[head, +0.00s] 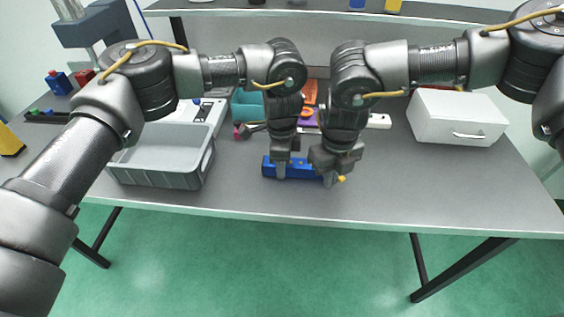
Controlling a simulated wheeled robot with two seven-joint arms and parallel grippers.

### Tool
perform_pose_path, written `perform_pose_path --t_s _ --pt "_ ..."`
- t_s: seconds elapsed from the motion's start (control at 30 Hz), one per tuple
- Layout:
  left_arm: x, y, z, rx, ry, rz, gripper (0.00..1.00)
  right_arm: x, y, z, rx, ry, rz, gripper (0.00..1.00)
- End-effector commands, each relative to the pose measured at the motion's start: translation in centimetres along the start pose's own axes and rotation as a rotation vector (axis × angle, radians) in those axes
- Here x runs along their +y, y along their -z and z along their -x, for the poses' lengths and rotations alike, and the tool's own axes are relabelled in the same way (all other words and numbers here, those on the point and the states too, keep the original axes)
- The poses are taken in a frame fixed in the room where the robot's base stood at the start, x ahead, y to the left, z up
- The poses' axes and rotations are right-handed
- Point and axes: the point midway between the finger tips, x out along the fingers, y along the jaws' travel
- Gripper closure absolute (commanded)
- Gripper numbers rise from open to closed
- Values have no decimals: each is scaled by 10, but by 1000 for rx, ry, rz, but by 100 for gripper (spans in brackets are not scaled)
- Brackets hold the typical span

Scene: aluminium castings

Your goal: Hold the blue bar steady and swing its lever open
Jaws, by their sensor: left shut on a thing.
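The blue bar (303,170) lies on the grey table near its front edge, in the middle of the head view. My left gripper (281,172) points down over the bar's left part and is shut on it. My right gripper (331,180) points down at the bar's right end. A small yellow tip (341,179), perhaps the end of the lever, shows beside the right fingers. The rest of the lever is hidden behind the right gripper. I cannot tell whether the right fingers are open or shut, or touch the lever.
A grey bin (163,180) stands left of the bar, and a white box with a handle (456,137) stands at the right. Behind my grippers are a teal container (245,104) and orange and purple things, partly hidden. The table's front right is clear.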

Motion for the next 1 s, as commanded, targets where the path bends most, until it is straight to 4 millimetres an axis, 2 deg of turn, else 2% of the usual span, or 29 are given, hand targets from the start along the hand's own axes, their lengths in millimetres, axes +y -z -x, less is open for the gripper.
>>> perform_pose_path --t_s 1.0 --pt "0 -1 0 -2 -1 0 93 -13 4 0 1 0 -1 100"
